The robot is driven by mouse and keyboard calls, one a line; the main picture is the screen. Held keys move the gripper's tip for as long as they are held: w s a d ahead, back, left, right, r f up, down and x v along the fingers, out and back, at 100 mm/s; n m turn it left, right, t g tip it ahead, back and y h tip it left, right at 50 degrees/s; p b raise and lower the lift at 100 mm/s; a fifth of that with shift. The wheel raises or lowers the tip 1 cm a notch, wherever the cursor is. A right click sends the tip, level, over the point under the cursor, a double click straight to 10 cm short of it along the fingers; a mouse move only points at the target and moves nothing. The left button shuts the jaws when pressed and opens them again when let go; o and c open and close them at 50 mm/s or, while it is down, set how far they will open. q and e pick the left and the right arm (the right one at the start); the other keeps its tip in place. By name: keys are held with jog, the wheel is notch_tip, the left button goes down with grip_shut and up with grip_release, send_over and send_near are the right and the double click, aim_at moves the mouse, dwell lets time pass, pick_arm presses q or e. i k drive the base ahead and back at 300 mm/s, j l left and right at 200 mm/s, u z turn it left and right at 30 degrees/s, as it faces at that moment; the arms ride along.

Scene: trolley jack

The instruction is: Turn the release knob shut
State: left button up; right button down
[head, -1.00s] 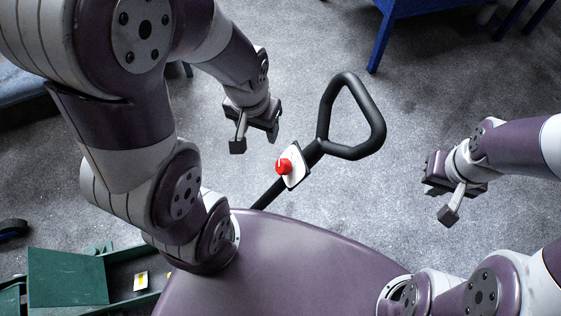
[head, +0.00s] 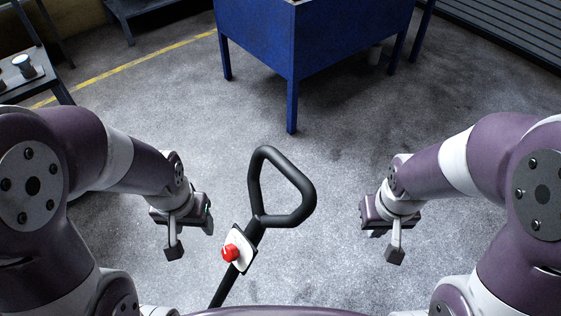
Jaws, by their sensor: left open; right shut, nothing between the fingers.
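The red release knob (head: 230,253) sits on a white plate (head: 244,262) on the jack's black handle. The handle (head: 306,194) ends in a closed loop at its upper end and its shaft runs down toward my base. My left gripper (head: 190,243) is to the left of the knob, apart from it, open and empty. My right gripper (head: 385,248) is to the right of the handle loop, clear of it, shut with nothing held. The lower part of the jack is hidden below the picture and behind my body.
A blue metal bin on legs (head: 292,45) stands beyond the handle. A dark table with cups (head: 24,66) is at the far left. A yellow line (head: 135,64) crosses the grey floor. The floor between handle and bin is clear.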

aim_at(230, 251)
jog(key=k+j+z, duration=0.2)
jog(key=k, duration=0.25)
jog(key=k+j+z, duration=0.2)
jog(key=k, duration=0.3)
jog(key=l, duration=0.1)
